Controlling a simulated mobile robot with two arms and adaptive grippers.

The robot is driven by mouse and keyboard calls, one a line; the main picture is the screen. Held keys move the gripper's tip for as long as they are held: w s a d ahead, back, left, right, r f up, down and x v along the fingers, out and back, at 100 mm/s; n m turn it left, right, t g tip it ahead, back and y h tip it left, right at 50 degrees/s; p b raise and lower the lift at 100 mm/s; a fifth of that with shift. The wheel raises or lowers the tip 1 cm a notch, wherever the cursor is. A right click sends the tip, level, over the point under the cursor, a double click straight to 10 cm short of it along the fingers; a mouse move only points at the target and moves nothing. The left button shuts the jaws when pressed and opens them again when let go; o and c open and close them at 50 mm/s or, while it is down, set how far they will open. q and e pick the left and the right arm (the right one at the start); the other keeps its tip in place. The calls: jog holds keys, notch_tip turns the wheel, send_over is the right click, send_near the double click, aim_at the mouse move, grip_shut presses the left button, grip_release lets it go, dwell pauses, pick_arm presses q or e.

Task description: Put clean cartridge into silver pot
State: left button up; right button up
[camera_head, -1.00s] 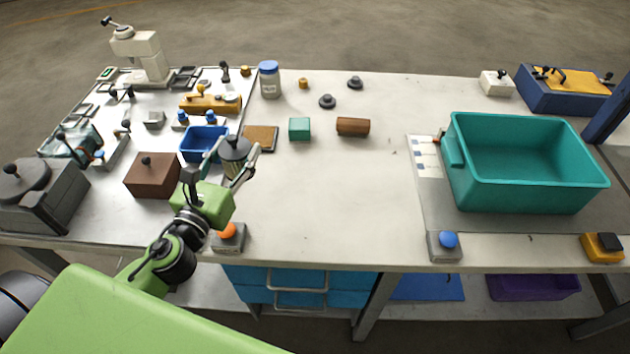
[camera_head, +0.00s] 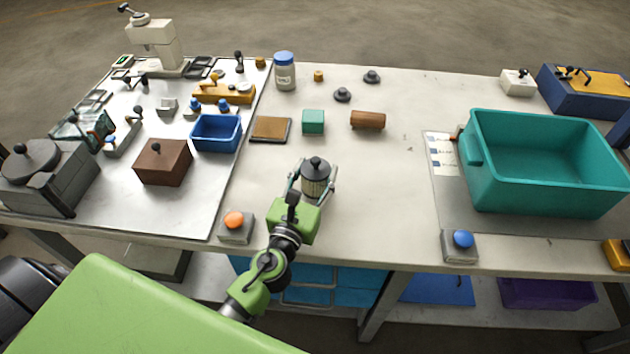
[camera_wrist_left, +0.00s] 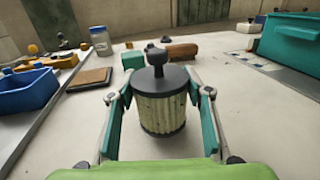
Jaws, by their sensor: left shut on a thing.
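A cartridge-like canister (camera_head: 315,178) has a pale ribbed body, a dark lid and a knob on top. It stands upright between the fingers of my left gripper (camera_head: 312,186), which is shut on it. In the left wrist view the canister (camera_wrist_left: 161,103) fills the middle, with a finger on each side. I cannot tell whether its base touches the table. No pot that is plainly silver shows; a dark grey housing with a round knobbed lid (camera_head: 33,162) stands at the far left. My right gripper is out of view.
A teal crate (camera_head: 482,182) stands right. Orange (camera_head: 235,220) and blue (camera_head: 463,239) buttons sit near the front edge.

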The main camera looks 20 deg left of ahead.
pick_arm(q)
jog(key=shift+f, duration=0.9)
jog(key=shift+f+b, duration=0.15)
jog(key=shift+b, duration=0.2)
jog(key=o, duration=1.2)
